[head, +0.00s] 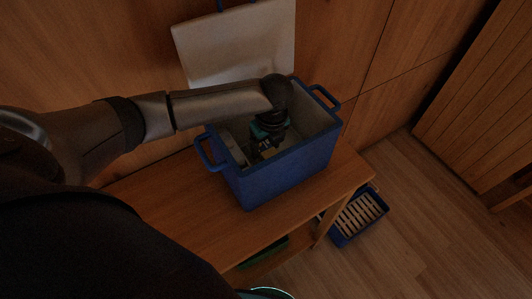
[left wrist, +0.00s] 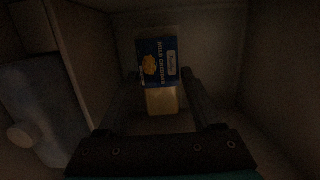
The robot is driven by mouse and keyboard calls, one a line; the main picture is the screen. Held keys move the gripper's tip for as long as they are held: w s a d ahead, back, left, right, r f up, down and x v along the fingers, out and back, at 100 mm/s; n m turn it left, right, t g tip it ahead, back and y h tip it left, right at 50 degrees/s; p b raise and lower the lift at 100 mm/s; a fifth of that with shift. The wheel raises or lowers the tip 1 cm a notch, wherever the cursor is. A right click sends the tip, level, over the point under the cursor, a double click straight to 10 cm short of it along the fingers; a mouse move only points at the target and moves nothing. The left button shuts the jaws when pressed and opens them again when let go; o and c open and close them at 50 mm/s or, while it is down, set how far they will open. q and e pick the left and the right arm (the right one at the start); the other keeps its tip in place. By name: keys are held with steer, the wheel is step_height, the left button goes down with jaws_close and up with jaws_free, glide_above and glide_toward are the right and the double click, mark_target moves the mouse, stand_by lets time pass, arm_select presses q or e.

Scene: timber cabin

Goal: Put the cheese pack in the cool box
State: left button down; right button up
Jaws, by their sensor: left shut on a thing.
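The cool box (head: 290,172) is a blue open box with a pale inside and a handle at each end, standing on a wooden bench. My left arm reaches over it, and my left gripper (head: 268,149) is down inside its walls. In the left wrist view, the cheese pack (left wrist: 157,62), blue with a yellow lower part, is between the fingers of my left gripper (left wrist: 159,80), which is shut on it. The view is dark, and I cannot tell whether the pack touches the box floor. My right gripper is not in view.
A pale bottle-like thing (left wrist: 35,105) lies at the left in the left wrist view. A white panel with a blue handle (head: 235,45) leans behind the box. The wooden bench (head: 165,190) is clear left of the box. A blue slatted crate (head: 360,214) sits on the floor.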

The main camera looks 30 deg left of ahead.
mark_target(267, 149)
arm_select(q)
step_height(267, 149, down, 3)
steer(key=shift+f, duration=0.1)
steer(key=shift+f, duration=0.1)
steer(key=shift+c, duration=0.2)
jaws_free()
steer(key=r, duration=0.4)
steer(key=d+r+p, duration=0.1)
steer(key=r, duration=0.3)
steer(key=s+r, duration=0.1)
steer(key=r, duration=0.3)
steer(key=shift+d+p, duration=0.3)
